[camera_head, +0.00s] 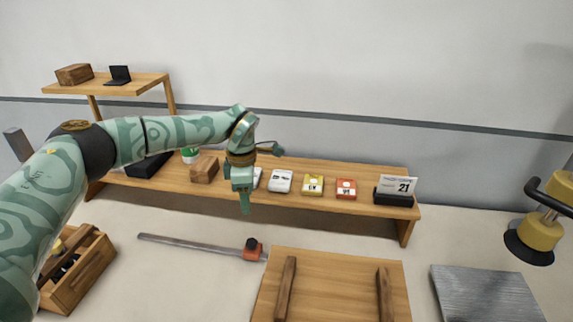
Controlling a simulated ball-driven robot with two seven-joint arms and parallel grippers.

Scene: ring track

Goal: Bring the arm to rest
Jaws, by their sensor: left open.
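My left arm (180,131) comes in from the left, patterned in green, and reaches over the middle of the table. My left gripper (244,200) points down in front of the long wooden shelf (270,206). It is open and I see nothing between its fingers. It hides part of the shelf and part of a white item behind it. My right gripper is not in view.
On the shelf stand a wooden block (204,170), a white box (280,181), a yellow box (313,185), an orange box (346,188) and a calendar (395,190). In front lie a clamp bar (190,243), a wooden board (333,285), a metal plate (487,294) and a wooden toolbox (88,272).

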